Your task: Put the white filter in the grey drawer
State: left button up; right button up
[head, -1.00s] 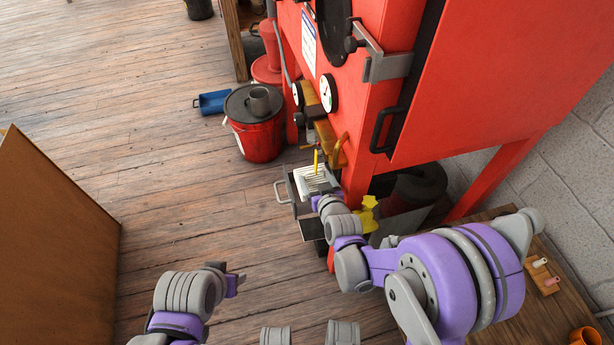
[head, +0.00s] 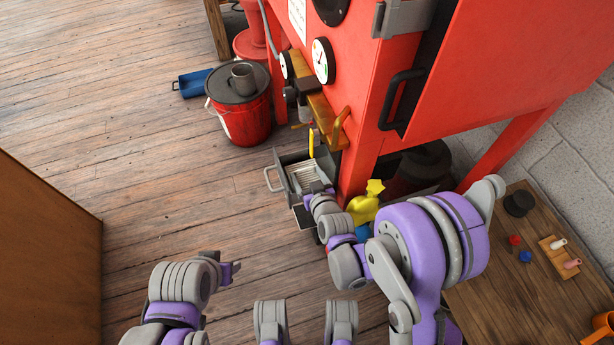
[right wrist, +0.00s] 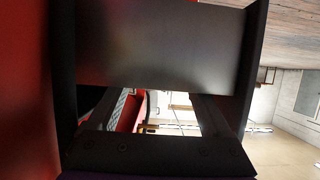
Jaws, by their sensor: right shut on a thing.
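The grey drawer (head: 286,158) stands open below the red cabinet, its handle (head: 270,181) at the left in the head view. The white filter (head: 304,176), with a slatted face, shows within the drawer's outline. My right gripper (head: 318,193) is at the filter's near right side and shut on it. I cannot tell whether the filter touches the drawer floor. In the right wrist view, a dark, shaded flat face (right wrist: 160,45) spans the space between the fingers. My left gripper (head: 232,270) is low over the floor, away from the drawer; its jaw opening is unclear.
The red cabinet (head: 450,80) rises behind the drawer, with gauges, a brass bar (head: 322,120) and a yellow part (head: 311,143) just above it. A red bucket (head: 243,115) stands left of the drawer.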

jog(key=shift+f, duration=0.2)
jog(key=shift+r, duration=0.15)
jog(key=o, duration=1.2)
jog(key=shift+f, duration=0.2)
jog(key=shift+o, duration=0.2)
jog(key=shift+r, duration=0.3)
jog(key=p+v, duration=0.1)
jog(key=v, duration=1.1)
jog(key=shift+f, duration=0.15)
